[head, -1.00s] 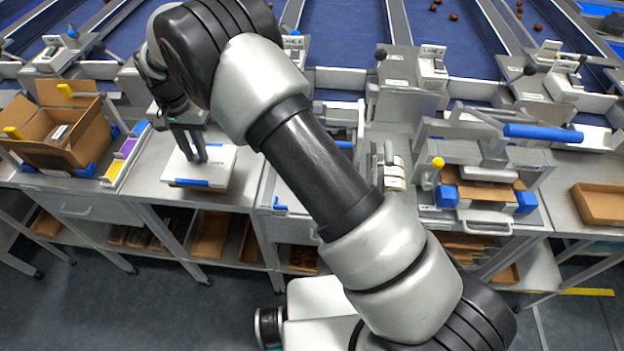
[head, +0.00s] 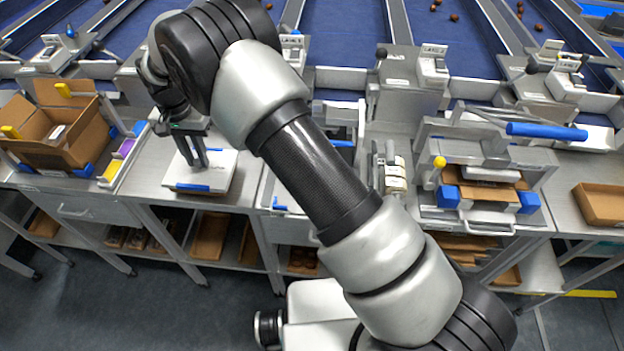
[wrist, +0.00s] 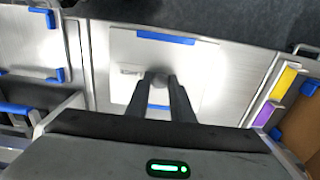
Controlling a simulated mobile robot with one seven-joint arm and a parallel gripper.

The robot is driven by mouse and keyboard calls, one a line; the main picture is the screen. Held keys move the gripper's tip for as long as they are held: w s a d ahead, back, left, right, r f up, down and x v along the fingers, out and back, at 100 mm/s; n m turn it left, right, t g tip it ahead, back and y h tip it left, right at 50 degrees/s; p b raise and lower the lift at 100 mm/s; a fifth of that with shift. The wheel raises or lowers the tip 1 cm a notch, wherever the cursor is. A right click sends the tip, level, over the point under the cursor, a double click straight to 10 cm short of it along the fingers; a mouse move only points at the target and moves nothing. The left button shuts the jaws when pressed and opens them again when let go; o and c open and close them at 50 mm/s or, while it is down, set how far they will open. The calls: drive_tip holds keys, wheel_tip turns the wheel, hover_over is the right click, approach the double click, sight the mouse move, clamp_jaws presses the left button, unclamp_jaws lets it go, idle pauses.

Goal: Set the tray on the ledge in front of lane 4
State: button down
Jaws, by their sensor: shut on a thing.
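A flat white tray-like piece (head: 213,175) with a blue strip on its near edge is at the steel bench on the left. It also shows in the wrist view (wrist: 200,62), with a round grey knob (wrist: 158,82) at its middle. My gripper (head: 201,163) points down over it, its two dark fingers shut on the knob, also seen in the wrist view (wrist: 158,80). I cannot tell whether the piece touches the bench. The lane 4 label (head: 434,49) is on a grey unit behind the benches, right of my arm. The metal ledge (head: 405,103) is below it.
An open cardboard box (head: 55,140) and yellow and purple strips (head: 118,160) are left of the piece. A press-like station (head: 485,180) with a blue handle (head: 546,132) stands right. A brown tray (head: 603,205) lies at far right. My arm hides the middle bench partly.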

drive_tip(key=shift+f+b, duration=0.5)
drive_tip(key=shift+f, duration=0.3)
drive_tip(key=c, duration=1.5)
unclamp_jaws()
drive_tip(key=shift+o, duration=0.2)
drive_tip(key=shift+r+p, duration=2.45)
drive_tip(key=shift+r, duration=2.1)
